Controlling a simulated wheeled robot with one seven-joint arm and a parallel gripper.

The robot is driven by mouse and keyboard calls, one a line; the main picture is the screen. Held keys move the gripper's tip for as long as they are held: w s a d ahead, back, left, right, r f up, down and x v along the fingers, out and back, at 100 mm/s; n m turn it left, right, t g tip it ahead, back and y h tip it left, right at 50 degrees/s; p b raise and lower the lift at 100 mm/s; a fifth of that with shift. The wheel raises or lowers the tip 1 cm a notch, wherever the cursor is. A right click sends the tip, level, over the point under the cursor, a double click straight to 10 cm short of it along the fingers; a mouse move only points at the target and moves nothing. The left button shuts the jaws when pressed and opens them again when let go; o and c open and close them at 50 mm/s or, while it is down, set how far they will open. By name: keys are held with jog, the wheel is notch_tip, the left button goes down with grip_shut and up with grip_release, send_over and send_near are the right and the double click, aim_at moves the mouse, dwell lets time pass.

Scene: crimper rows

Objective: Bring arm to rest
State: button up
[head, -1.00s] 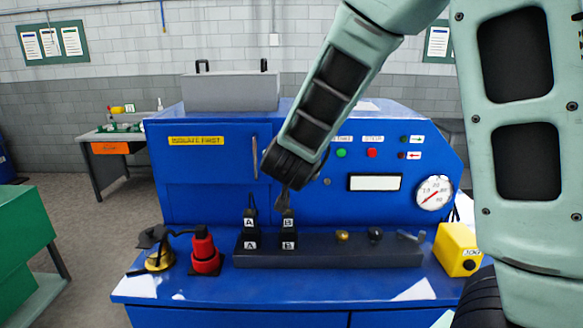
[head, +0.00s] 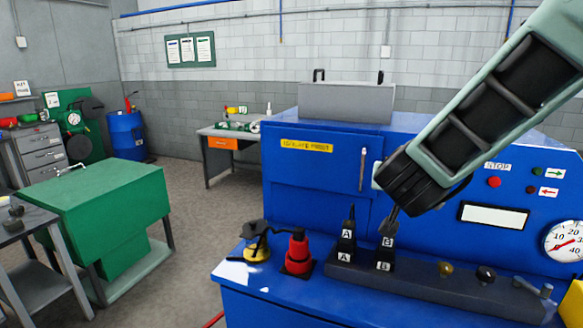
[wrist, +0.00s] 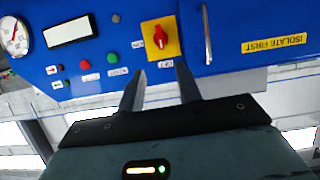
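My gripper (head: 393,213) hangs at the lower end of my raised arm, in front of the blue machine's face. In the head view its fingertips overlap the top of the black block marked B (head: 387,241); I cannot tell whether they touch. In the wrist view my gripper (wrist: 160,75) shows two dark fingers spread apart with nothing held between them. Beyond them is a red rotary switch on a yellow plate (wrist: 161,38), which my arm mostly hides in the head view. The wrist picture shows the panel upside down.
The blue machine (head: 320,185) fills the right, with a dark rail (head: 430,282) on its ledge. A block marked A (head: 347,240), a red part (head: 298,250) and a brass part (head: 256,248) stand there. A green cabinet (head: 95,200) is left, with open floor between.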

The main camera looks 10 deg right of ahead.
jog(key=s+a+f+n+g+y+b, duration=0.1)
jog(key=s+a+f+n+y+b, duration=0.2)
jog(key=a, duration=0.4)
jog(key=s+a+f+n+g+y+b, duration=0.1)
jog(key=s+a+f+n+g+y, duration=0.15)
jog(key=a+f+y, duration=0.4)
jog(key=s+a+f+n+y+b, duration=0.2)
jog(key=s+a+f+n, duration=0.1)
jog(key=a, duration=0.5)
jog(key=s+d+f+n+g+h+b, duration=0.1)
jog(key=s+f+n+g+b, duration=0.1)
jog(key=s, duration=0.7)
jog(key=s+f+n+g+h+b, duration=0.2)
jog(key=s+f+n+g, duration=0.2)
jog(key=s, duration=0.4)
notch_tip(320, 180, down, 3)
jog(key=shift+s+d+r+g, duration=0.2)
jog(key=shift+s+d+g, duration=0.15)
jog(key=shift+g, duration=0.5)
jog(key=shift+h, duration=0.25)
